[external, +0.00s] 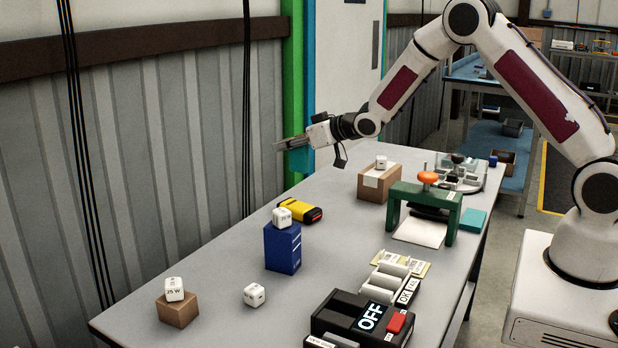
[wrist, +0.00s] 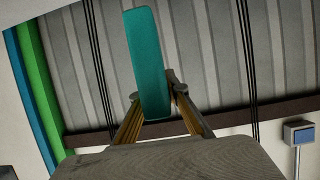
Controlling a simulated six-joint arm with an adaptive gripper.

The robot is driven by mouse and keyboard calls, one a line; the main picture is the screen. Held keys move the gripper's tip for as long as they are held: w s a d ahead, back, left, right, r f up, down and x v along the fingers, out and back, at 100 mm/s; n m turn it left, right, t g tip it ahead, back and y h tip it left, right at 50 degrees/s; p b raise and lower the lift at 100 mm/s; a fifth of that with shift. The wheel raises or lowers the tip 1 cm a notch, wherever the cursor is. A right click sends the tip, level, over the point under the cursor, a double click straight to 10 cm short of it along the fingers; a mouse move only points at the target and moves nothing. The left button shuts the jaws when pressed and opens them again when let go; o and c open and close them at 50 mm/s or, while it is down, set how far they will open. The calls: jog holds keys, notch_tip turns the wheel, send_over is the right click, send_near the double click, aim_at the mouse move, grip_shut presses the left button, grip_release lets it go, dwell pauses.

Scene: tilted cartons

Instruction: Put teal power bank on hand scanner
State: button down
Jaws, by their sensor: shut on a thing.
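The teal power bank (wrist: 146,55) is between the fingers of my gripper (wrist: 154,98) in the wrist view, a flat teal slab standing up lengthwise. In the external view my gripper (external: 284,146) points left, shut on the power bank (external: 299,159), and holds it in the air above the table's far side, near the wall. A yellow-and-black device with a red end (external: 300,212), which looks like the hand scanner, lies on the table below and nearer the camera, apart from the power bank. A white cube (external: 282,217) on a blue box (external: 283,248) partly hides its near end.
A carton (external: 379,184) with a white cube on top and a green press (external: 425,208) stand to the right. A flat teal block (external: 472,220) lies beside the press.

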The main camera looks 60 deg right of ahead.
aim_at(290, 165)
dwell(0.4)
notch_tip(290, 165, down, 6)
dwell(0.6)
jog(key=shift+f, duration=0.2)
jog(key=shift+f, duration=1.75)
jog(key=shift+f, duration=0.15)
jog(key=c, duration=2)
grip_release()
jog(key=shift+v, duration=6.05)
